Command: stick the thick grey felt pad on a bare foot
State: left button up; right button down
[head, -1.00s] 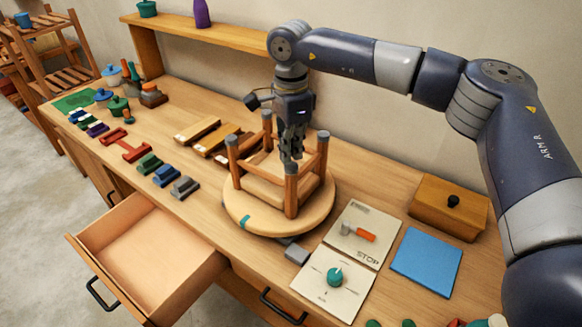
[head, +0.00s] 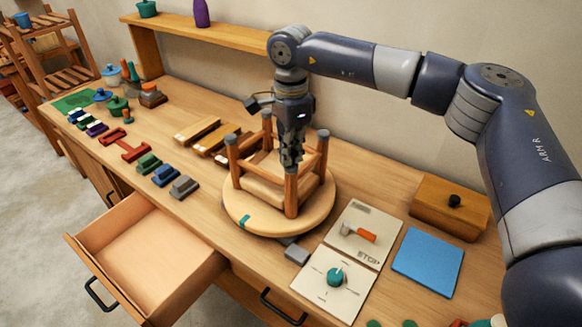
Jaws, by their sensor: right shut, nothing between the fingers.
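An upturned wooden stool (head: 262,188) stands legs-up on a round turntable (head: 250,222). The left leg's foot (head: 232,139), the back leg's foot (head: 266,114) and the right leg's foot (head: 323,135) have grey tops. My right gripper (head: 290,166) points down at the near leg (head: 291,196), with its fingers shut at that leg's top. The fingers hide this foot, so I cannot tell whether a pad is on it. Grey blocks (head: 184,187) lie on the bench to the left; I cannot tell if one is the thick felt pad. My left gripper is out of view.
An open empty drawer (head: 150,245) juts out at the front left. A small grey block (head: 297,254), a dial panel (head: 333,284), a lever panel (head: 352,235), a blue mat (head: 428,262) and a lidded wooden box (head: 450,207) lie right of the turntable.

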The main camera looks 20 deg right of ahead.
jog(key=shift+f, duration=0.4)
jog(key=shift+s+f+b, duration=0.2)
jog(key=shift+f+b, duration=0.1)
jog(key=shift+b, duration=0.05)
dwell(0.8)
jog(key=shift+w+r+p, duration=0.25)
jog(key=shift+r+p, duration=0.5)
jog(key=shift+r, duration=0.45)
jog(key=shift+r+p, duration=1.1)
jog(key=shift+r, duration=0.95)
